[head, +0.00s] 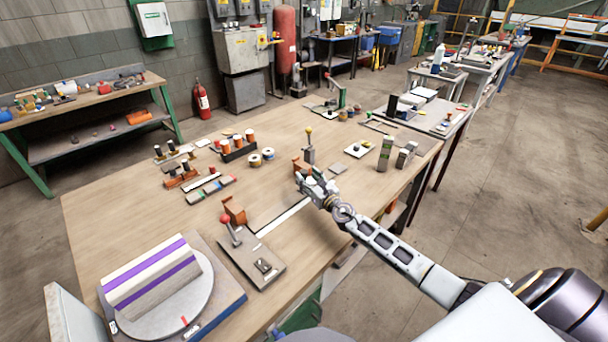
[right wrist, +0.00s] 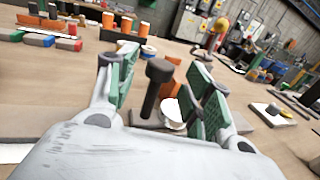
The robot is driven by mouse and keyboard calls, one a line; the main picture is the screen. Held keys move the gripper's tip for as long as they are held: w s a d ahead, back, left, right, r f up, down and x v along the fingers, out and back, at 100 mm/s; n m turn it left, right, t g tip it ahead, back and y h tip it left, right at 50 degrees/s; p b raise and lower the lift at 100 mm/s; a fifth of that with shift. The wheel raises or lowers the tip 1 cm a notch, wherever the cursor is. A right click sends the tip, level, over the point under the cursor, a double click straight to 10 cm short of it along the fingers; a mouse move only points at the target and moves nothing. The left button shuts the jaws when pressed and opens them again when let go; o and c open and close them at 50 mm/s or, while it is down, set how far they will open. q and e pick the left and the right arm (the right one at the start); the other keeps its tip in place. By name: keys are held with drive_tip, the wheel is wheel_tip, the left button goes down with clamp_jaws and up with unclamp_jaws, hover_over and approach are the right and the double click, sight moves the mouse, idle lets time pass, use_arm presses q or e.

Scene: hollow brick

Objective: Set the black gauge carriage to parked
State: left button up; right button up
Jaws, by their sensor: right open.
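A dark post with a round black knob (right wrist: 158,72), which looks like the black gauge carriage's handle, stands on a grey base between the fingers of my right gripper (right wrist: 155,88) in the right wrist view. The fingers are open on either side of it, with gaps. Whether they are level with the knob is hard to tell. In the head view my right gripper (head: 308,182) hangs over the table by the far end of a white strip (head: 284,216) and hides the carriage there. My left gripper is not in view.
An orange block and a yellow-topped post (head: 309,146) stand just behind my right gripper. A red-knobbed lever (head: 230,230) stands near the strip's other end. A round turntable (head: 165,305) is at the front left. Spools (head: 254,160) lie beyond. Bare wood (head: 130,215) shows at left.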

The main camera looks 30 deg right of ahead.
sight(306, 175)
drive_tip(key=shift+w, duration=1)
drive_tip(key=shift+w+a, duration=0.1)
drive_tip(key=shift+w, duration=0.45)
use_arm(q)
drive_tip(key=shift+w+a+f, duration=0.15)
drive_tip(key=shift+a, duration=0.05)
use_arm(e)
clamp_jaws()
